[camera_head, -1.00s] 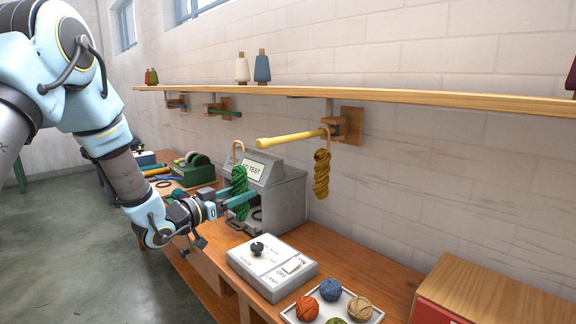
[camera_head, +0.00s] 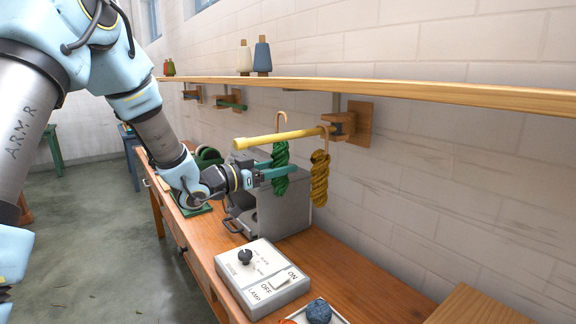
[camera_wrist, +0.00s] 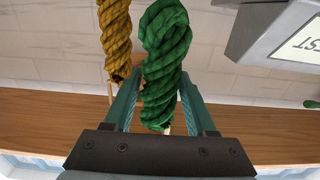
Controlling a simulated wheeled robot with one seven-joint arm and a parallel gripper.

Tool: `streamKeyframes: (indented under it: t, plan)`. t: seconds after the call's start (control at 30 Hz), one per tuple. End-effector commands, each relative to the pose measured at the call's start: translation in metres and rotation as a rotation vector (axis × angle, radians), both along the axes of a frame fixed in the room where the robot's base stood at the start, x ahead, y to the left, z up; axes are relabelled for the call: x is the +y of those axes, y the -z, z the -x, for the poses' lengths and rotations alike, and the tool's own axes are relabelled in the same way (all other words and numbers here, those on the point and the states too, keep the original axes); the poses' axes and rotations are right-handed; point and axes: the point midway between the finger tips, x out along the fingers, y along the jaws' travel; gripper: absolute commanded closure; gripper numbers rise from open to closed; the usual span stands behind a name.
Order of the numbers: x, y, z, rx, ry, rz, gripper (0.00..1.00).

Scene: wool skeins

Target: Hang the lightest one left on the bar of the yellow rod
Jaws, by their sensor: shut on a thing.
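My gripper (camera_head: 283,171) is shut on a green skein (camera_head: 280,180), which hangs upright between the fingers with a pale hook above it. The green skein also fills the middle of the wrist view (camera_wrist: 166,60). The yellow rod (camera_head: 275,139) sticks out from a wooden wall bracket under the shelf. The green skein's hook top reaches above the rod in the head view; I cannot tell whether it touches the rod. A mustard-yellow skein (camera_head: 319,180) hangs on the rod nearer the bracket, and shows left of the green one in the wrist view (camera_wrist: 115,40).
A long wooden shelf (camera_head: 400,92) runs above the rod. A grey tester box (camera_head: 285,215) stands on the bench below and behind my gripper. A switch box (camera_head: 262,278) and a tray with yarn balls (camera_head: 318,312) are nearer. A green rod (camera_head: 232,105) is farther left.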

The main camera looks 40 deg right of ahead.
Motion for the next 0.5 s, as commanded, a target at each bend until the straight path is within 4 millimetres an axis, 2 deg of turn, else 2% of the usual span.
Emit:
streamKeyframes:
  t: [0.5]
  plan:
    - [0.002, 0.000, 0.036, 0.000, 0.002, 0.000, 1.00]
